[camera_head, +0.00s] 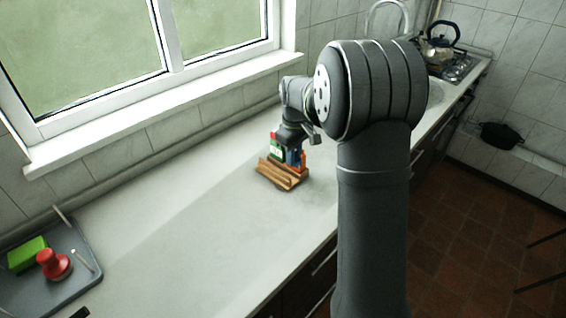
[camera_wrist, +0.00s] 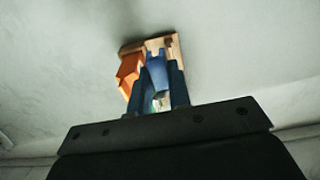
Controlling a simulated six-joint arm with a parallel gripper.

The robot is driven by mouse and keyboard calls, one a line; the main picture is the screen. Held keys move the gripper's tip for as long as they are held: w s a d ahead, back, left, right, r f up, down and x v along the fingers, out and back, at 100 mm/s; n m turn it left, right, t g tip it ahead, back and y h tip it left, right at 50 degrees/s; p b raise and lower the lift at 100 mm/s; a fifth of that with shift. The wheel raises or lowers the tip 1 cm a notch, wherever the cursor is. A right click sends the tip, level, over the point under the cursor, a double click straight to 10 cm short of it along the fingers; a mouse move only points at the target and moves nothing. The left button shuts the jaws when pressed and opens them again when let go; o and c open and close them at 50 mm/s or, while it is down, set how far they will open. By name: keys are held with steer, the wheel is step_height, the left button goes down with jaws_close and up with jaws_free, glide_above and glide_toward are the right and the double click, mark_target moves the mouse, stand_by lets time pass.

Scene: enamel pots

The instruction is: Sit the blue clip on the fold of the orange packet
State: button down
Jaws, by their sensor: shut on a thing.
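My gripper (camera_wrist: 161,88) is shut on the blue clip (camera_wrist: 157,72), which shows between its two dark fingers in the wrist view. The orange packet (camera_wrist: 129,72) is just left of the clip there, and it shows as a small orange patch (camera_head: 302,160) in the head view. Whether the clip touches the packet's fold I cannot tell; the fingers hide part of it. In the head view my gripper is low over the wooden stand (camera_head: 281,181), where the packets are upright.
A green and white packet (camera_head: 275,151) with red beside it is in the stand. A grey tray (camera_head: 80,262) at the lower left holds a green block (camera_head: 27,254) and a red-handled object (camera_head: 54,265). The counter between tray and stand is clear.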

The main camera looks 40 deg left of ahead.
steer(key=w+d+r, duration=0.3)
steer(key=d+r, duration=0.2)
steer(key=d, duration=0.1)
steer(key=a, duration=0.3)
steer(key=w+a+r, duration=0.1)
steer(key=a, duration=0.2)
steer(key=a+r, duration=0.1)
steer(key=a, duration=0.2)
steer(key=shift+w+a, duration=0.1)
steer(key=shift+w, duration=0.3)
steer(key=shift+f, duration=2.1)
steer(key=shift+f, duration=1.25)
steer(key=c, duration=1.3)
jaws_free()
steer(key=shift+o, duration=0.2)
steer(key=shift+r, duration=0.1)
